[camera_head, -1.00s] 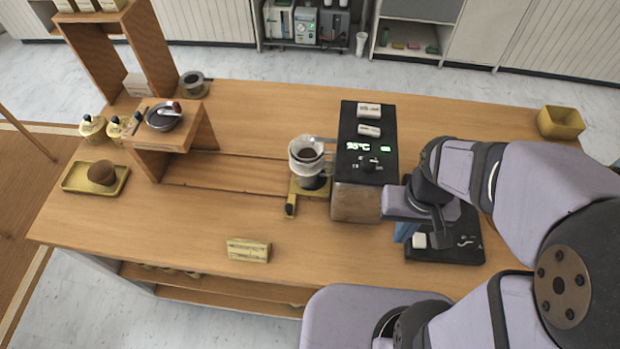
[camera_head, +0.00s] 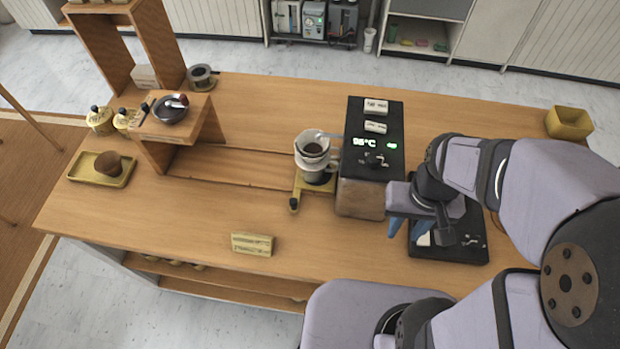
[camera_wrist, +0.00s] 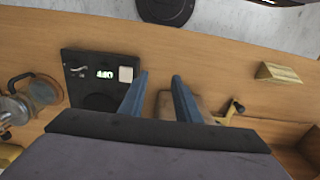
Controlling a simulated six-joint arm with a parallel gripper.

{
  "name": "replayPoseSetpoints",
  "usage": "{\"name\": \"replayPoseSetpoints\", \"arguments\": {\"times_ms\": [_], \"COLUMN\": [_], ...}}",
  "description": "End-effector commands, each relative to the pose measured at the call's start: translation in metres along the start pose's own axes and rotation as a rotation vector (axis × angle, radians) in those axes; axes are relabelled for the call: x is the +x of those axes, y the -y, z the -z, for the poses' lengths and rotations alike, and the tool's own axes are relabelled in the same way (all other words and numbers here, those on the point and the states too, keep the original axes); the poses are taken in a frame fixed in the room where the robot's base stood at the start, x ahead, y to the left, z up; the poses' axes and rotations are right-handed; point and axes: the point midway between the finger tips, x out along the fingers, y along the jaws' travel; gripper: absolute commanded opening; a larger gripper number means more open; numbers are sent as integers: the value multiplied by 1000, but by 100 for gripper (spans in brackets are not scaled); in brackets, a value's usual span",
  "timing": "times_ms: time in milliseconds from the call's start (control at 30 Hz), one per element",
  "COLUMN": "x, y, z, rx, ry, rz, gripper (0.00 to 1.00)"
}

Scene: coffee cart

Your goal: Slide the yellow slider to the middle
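The yellow slider (camera_head: 301,188) sits at the right end of the wooden groove, beside the black machine. Its black knob (camera_head: 294,205) points to the table's front. A white dripper with dark coffee (camera_head: 313,149) on a vessel stands on the slider. In the wrist view part of the slider (camera_wrist: 227,115) shows right of my fingers. My gripper (camera_head: 409,233) is right of the machine, above the black scale (camera_head: 463,249), away from the slider. In the wrist view its blue fingers (camera_wrist: 158,82) are apart with nothing held between them.
The black machine with a wooden base (camera_head: 361,196) stands between my gripper and the slider. A small yellow block (camera_head: 252,244) lies near the front edge. The groove (camera_head: 235,168) is clear left of the slider. A wooden stand (camera_head: 157,152) rises at its left end.

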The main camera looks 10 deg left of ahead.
Motion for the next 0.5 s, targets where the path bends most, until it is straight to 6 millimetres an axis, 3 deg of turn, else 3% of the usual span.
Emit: {"name": "replayPoseSetpoints", "arguments": {"times_ms": [133,233,500], "x": [-4,-8,-16], "y": [15,36,126], "z": [10,22,46], "rx": [-62,-145,-425], "ry": [4,8,17], "rz": [-5,-11,-43], "gripper": [35,35,35]}}
